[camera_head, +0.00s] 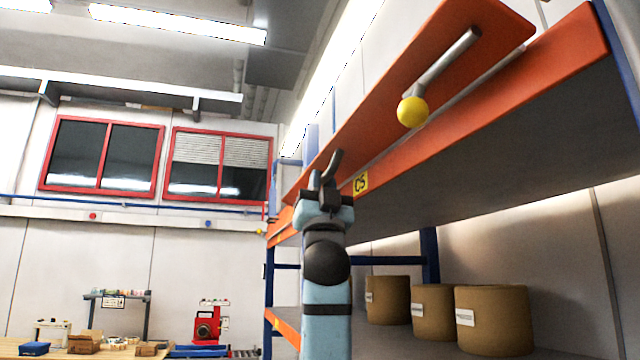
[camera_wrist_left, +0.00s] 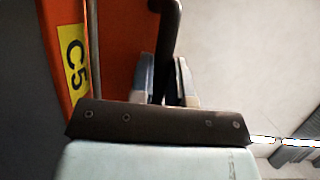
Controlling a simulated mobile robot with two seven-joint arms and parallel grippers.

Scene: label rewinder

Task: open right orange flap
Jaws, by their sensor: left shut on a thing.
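The orange flap (camera_head: 440,65) is a long panel at the upper right in the head view, above the orange front beam with the yellow C5 label (camera_head: 360,184). It is tilted, with a visible gap along the beam. A metal rod (camera_head: 450,58) with a yellow ball (camera_head: 412,112) shows in front of it. My left gripper (camera_head: 325,172) is at the flap's near-left part, beside the label. In the left wrist view the flap (camera_wrist_left: 115,45) is at the left, and my left gripper (camera_wrist_left: 165,82) is shut on a dark bar (camera_wrist_left: 168,30). How the bar joins the flap is unclear. My right gripper is out of view.
A grey shelf underside (camera_head: 500,140) hangs over several brown rolls (camera_head: 492,318) at the lower right. A blue post (camera_head: 429,255) stands behind. A workbench with boxes (camera_head: 85,343) and a red machine (camera_head: 208,325) are far off at the lower left.

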